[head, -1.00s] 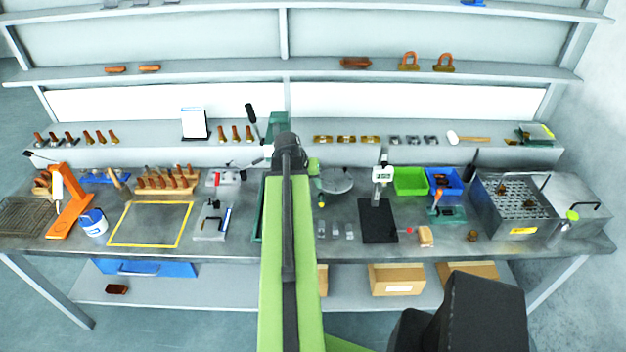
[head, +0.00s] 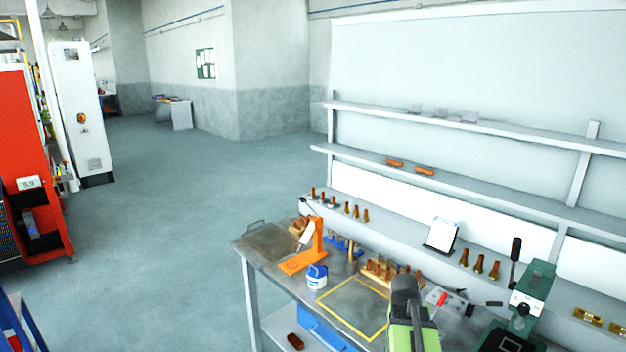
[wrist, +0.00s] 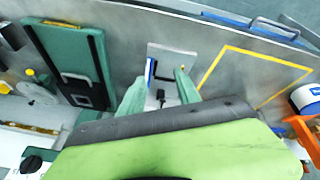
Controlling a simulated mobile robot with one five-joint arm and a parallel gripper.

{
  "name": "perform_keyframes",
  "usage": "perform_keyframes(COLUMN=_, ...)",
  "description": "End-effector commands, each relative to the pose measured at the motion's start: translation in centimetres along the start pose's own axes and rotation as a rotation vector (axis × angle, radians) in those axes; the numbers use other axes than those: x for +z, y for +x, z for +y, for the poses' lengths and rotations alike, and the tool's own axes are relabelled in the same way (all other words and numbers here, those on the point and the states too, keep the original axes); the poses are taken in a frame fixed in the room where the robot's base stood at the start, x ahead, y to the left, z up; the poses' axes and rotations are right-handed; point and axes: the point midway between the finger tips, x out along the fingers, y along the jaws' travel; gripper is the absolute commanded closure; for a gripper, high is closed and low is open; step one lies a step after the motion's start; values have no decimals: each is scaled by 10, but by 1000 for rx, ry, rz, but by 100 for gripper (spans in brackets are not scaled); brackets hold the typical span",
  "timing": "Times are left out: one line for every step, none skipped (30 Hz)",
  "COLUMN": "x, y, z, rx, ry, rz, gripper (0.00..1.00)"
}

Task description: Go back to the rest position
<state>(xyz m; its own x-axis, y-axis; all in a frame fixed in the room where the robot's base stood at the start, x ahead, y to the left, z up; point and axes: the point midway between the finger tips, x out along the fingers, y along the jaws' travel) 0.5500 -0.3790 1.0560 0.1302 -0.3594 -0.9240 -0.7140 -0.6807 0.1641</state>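My gripper (wrist: 160,76) shows in the wrist view with two teal fingers spread apart. It is open, with nothing held between the fingers. It is above the bench, over a pale fixture plate (wrist: 170,54) that shows in the gap. In the head view my green arm with its dark joint reaches in from the bottom edge, over the bench. The gripper itself is hidden there.
The bench (head: 265,264) holds a yellow-outlined area (head: 342,318), a blue-and-white tub (head: 317,277), an orange stand (head: 316,240) and a green press (head: 531,296). Open floor (head: 190,230) lies left. A red cabinet (head: 30,150) stands at far left.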

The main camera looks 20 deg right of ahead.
Motion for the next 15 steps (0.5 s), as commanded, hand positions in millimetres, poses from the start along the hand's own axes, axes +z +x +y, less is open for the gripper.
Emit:
perform_keyframes(x=17, y=2, z=-48, rx=-34, ry=-71, rz=-1, gripper=61)
perform_keyframes(x=26, y=0, z=-73, rx=-53, ry=-110, rz=-5, gripper=61)
perform_keyframes(x=41, y=-4, z=-105, rx=-77, ry=-164, rz=-12, gripper=61)
perform_keyframes(x=53, y=-8, z=-128, rx=-95, ry=-205, rz=-17, gripper=61)
perform_keyframes(x=66, y=-11, z=-151, rx=-114, ry=-246, rz=-24, gripper=61)
perform_keyframes(x=86, y=-16, z=-180, rx=-137, ry=-304, rz=-35, gripper=61)
perform_keyframes(x=101, y=-20, z=-201, rx=-156, ry=-348, rz=-44, gripper=61)
perform_keyframes(x=118, y=-25, z=-220, rx=-172, ry=-391, rz=-54, gripper=61)
perform_keyframes(x=139, y=-31, z=-243, rx=-194, ry=-448, rz=-69, gripper=61)
perform_keyframes(x=156, y=-35, z=-258, rx=-209, ry=-489, rz=-82, gripper=61)
perform_keyframes(x=172, y=-40, z=-271, rx=-222, ry=-528, rz=-95, gripper=61)
perform_keyframes(x=192, y=-45, z=-285, rx=-240, ry=-577, rz=-115, gripper=61)
perform_keyframes(x=205, y=-49, z=-292, rx=-250, ry=-610, rz=-130, gripper=61)
perform_keyframes(x=218, y=-53, z=-298, rx=-261, ry=-641, rz=-147, gripper=61)
perform_keyframes(x=231, y=-58, z=-300, rx=-273, ry=-676, rz=-175, gripper=61)
